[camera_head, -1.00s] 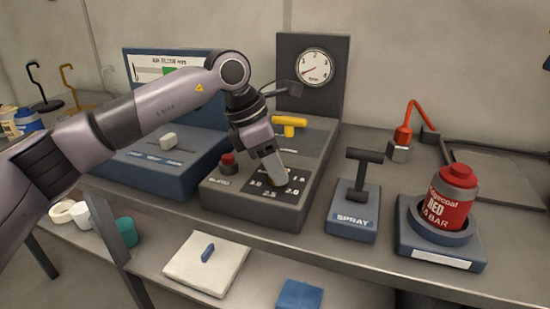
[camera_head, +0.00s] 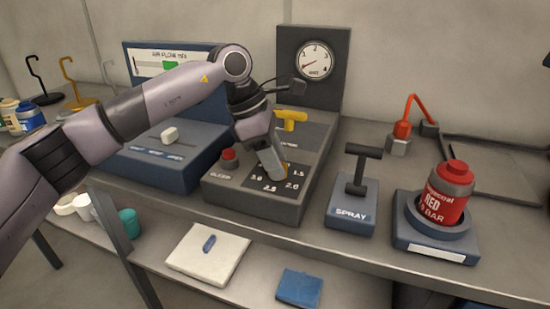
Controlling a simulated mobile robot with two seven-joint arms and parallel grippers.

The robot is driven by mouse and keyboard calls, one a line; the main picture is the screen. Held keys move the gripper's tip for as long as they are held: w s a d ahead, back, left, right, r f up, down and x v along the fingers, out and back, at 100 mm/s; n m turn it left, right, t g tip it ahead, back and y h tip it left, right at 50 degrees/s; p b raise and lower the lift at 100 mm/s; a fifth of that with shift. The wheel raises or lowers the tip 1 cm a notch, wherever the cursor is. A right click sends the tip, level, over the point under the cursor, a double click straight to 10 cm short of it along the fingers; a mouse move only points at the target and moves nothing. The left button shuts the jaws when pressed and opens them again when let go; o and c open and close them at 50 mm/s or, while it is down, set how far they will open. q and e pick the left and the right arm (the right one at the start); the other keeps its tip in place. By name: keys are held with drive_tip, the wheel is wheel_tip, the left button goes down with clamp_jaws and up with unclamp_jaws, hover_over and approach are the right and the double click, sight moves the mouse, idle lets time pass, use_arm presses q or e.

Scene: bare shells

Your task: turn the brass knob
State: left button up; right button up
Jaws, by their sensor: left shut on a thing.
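My left gripper (camera_head: 277,172) points down onto the dial area of the dark grey control box (camera_head: 252,206). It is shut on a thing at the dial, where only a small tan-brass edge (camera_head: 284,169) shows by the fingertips. The rest of the brass knob is hidden by the fingers. White numbers are printed around it on the box top. Behind it, a round gauge (camera_head: 315,61) on a dark upright panel has its needle toward the lower left. My right gripper is not in view.
On the same box are a red button (camera_head: 228,158) and a yellow handle (camera_head: 290,120). A blue air flow box (camera_head: 150,180) stands left. The spray lever (camera_head: 357,190) and a red can (camera_head: 447,196) in a blue holder stand right. White and blue pads lie below.

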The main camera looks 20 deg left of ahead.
use_arm(q)
drive_tip(key=o, duration=1)
drive_tip(key=shift+f, duration=0.1)
drive_tip(key=v, duration=0.7)
drive_tip(key=shift+a, duration=0.1)
